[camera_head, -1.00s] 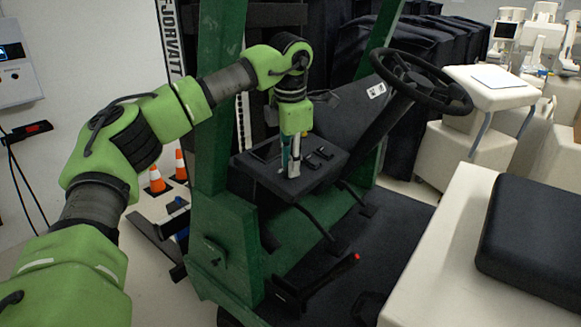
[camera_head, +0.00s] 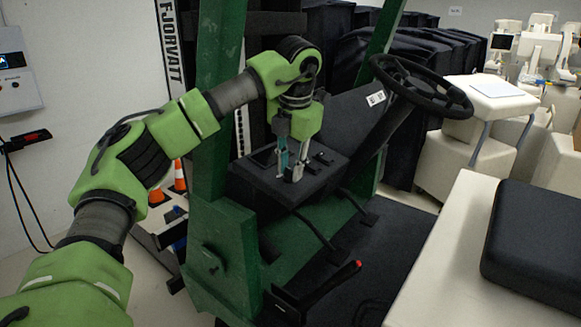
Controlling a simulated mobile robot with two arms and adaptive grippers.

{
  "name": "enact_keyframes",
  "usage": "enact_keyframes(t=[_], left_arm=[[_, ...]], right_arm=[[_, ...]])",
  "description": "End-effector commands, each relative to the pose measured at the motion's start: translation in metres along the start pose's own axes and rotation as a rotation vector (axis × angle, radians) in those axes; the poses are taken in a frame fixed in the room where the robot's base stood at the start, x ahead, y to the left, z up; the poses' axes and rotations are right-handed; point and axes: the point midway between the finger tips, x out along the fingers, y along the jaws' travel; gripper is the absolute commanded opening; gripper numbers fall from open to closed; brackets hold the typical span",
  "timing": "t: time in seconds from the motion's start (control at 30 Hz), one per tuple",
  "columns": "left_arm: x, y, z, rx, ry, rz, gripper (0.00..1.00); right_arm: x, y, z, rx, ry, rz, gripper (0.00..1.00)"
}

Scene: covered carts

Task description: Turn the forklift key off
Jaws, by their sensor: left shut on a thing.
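The forklift (camera_head: 224,233) is green, with a black dashboard panel (camera_head: 262,187) below and left of its black steering wheel (camera_head: 421,86). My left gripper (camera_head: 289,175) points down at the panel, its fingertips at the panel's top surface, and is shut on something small. That is where the forklift key would sit, but the key itself is hidden by the fingers and too small to make out. Small black switches (camera_head: 322,158) stand just right of the fingers. My right gripper is not in the view.
A green mast post (camera_head: 217,100) rises close to my left forearm. A lever with a red tip (camera_head: 357,264) and a white body with a black seat (camera_head: 535,245) are at the lower right. Orange cones (camera_head: 180,176) stand on the floor behind the forklift. Covered carts (camera_head: 445,62) fill the back.

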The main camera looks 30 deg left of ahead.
Motion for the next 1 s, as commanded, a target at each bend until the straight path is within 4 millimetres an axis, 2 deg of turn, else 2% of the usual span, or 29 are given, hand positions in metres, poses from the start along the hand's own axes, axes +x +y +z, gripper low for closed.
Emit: enact_keyframes(t=[0.3,0.33,0.4,0.77,0.87,1.0], left_arm=[[-0.001,0.001,0.001,-0.005,-0.003,0.001,0.00],[-0.001,0.001,0.001,-0.005,-0.003,0.001,0.26],[-0.001,0.001,0.001,-0.004,-0.002,0.001,0.38],[-0.003,0.000,0.001,-0.002,-0.002,0.000,0.38],[-0.012,0.000,0.001,-0.002,-0.004,0.000,0.38],[-0.038,0.000,0.002,-0.002,-0.006,0.000,0.38]], right_arm=[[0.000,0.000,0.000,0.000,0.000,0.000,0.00],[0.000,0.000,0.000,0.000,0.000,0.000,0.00],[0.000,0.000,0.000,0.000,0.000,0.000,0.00],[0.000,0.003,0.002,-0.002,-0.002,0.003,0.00],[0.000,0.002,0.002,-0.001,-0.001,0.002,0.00],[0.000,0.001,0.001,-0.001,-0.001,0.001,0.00]])
